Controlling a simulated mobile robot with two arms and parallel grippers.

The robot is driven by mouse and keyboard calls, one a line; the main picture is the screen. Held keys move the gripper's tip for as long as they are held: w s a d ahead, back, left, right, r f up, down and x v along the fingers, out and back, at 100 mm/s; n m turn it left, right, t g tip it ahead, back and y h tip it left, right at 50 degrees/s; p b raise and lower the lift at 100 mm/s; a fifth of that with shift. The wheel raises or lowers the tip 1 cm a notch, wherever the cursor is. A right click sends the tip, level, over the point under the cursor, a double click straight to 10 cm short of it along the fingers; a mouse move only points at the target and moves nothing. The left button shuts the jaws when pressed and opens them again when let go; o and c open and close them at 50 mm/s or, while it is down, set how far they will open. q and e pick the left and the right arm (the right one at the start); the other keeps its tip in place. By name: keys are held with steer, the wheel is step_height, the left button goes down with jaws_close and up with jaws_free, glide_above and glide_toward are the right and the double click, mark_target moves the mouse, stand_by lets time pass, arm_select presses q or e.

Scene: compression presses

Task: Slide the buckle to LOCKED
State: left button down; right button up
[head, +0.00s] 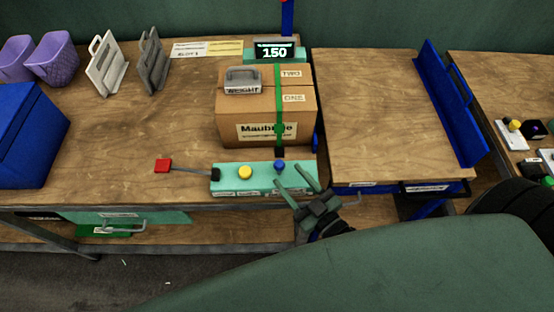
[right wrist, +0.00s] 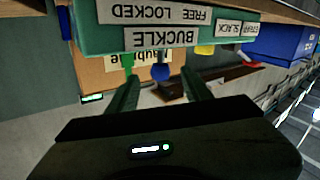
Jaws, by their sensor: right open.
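The buckle is a blue knob (head: 280,165) on the right part of a teal control panel (head: 262,180) at the table's front edge. In the right wrist view the blue knob (right wrist: 160,73) shows below the upside-down BUCKLE and FREE/LOCKED labels; which mark it stands at, I cannot tell. My right gripper (head: 295,176) is open in front of the panel's right end. In the right wrist view its fingers (right wrist: 158,76) stand apart, one to each side of the knob, and I see no clear contact. My left gripper is not in view.
Behind the panel is a cardboard box (head: 230,110) with a green strap (head: 279,95) and a grey weight (head: 243,80) on top. A yellow knob (head: 245,172) and a red-ended lever (head: 163,165) are to the left.

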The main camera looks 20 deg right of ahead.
mark_target(280, 165)
steer(key=p+x, duration=0.1)
steer(key=x, duration=0.4)
steer(key=shift+w+a, duration=0.1)
steer(key=shift+w, duration=0.15)
jaws_close()
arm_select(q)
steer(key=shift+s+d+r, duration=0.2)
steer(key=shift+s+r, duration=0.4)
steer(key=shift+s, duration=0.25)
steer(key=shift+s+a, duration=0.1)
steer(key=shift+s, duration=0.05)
